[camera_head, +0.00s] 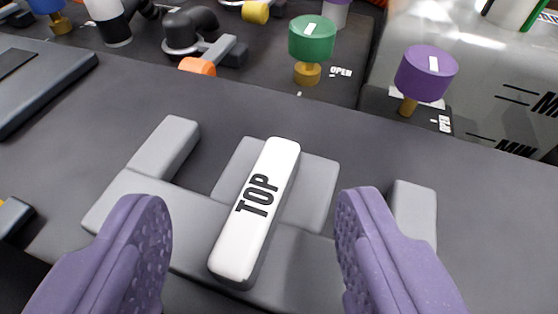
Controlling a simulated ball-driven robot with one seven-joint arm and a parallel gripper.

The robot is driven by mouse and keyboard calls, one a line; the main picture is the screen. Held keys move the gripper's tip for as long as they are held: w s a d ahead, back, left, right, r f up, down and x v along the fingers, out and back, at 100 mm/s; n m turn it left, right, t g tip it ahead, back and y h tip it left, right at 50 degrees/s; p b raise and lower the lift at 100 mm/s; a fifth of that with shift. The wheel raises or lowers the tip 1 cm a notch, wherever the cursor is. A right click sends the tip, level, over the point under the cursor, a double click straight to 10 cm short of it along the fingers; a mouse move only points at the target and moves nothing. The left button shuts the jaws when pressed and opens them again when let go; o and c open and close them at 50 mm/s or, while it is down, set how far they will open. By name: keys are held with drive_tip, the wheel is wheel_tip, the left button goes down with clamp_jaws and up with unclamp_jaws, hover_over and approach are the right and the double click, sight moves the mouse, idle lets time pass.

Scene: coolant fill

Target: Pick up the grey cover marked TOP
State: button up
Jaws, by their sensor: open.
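The grey cover (192,222) lies flat on the dark surface in front of me. It has a raised white bar handle (256,212) with TOP in black letters, slanting from lower left to upper right. My gripper (252,225) is open, with one purple finger on each side of the bar. Both fingers look clear of the bar, with a gap on either side. The fingers hide the lower left and lower right parts of the cover. I cannot tell how high they are above it.
Behind the cover stand a green knob (312,38) and a purple knob (426,74), both near OPEN labels. An orange-ended black valve (197,66) is at the back left. A dark raised panel (45,85) lies at left. The dark surface (300,115) between is clear.

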drive_tip(key=shift+x, duration=0.8)
clamp_jaws()
drive_tip(key=shift+s, duration=0.1)
